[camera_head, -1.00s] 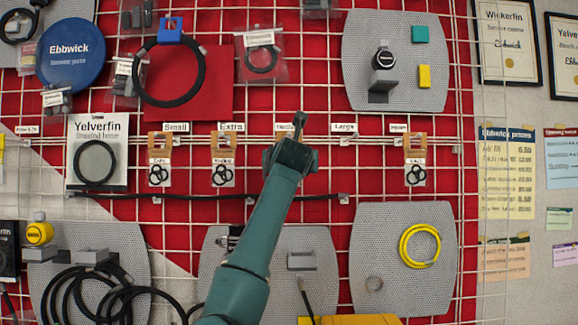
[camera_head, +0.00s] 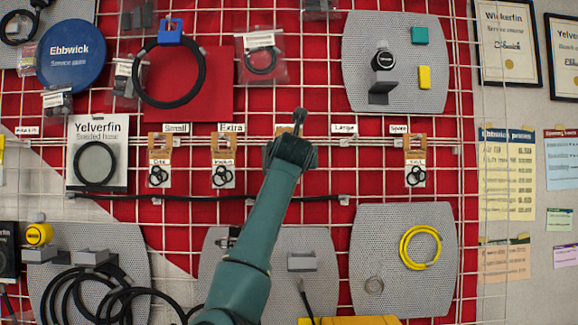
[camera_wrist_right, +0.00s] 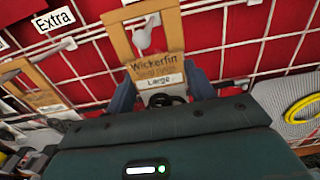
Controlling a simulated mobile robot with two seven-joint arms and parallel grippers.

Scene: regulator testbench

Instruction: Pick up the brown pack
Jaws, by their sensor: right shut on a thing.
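The brown pack (camera_wrist_right: 157,68) is a brown card labelled Wickerfin and "Large", with dark rings at its bottom. In the right wrist view it stands between the two fingers of my right gripper (camera_wrist_right: 161,88), which is shut on it. The card's upper opening is around or in front of a pale hook; I cannot tell if it is clear of it. In the head view my right gripper (camera_head: 292,143) is in front of the wire grid and hides most of this pack. My left gripper is not in view.
Similar brown packs hang at left under "Small" (camera_head: 159,159) and "Extra" (camera_head: 223,160), and at right under the spare label (camera_head: 415,160). No pack hangs under the "Large" label (camera_head: 344,128). A black rod (camera_head: 200,197) runs below. Grey pegboards (camera_head: 405,290) flank the arm.

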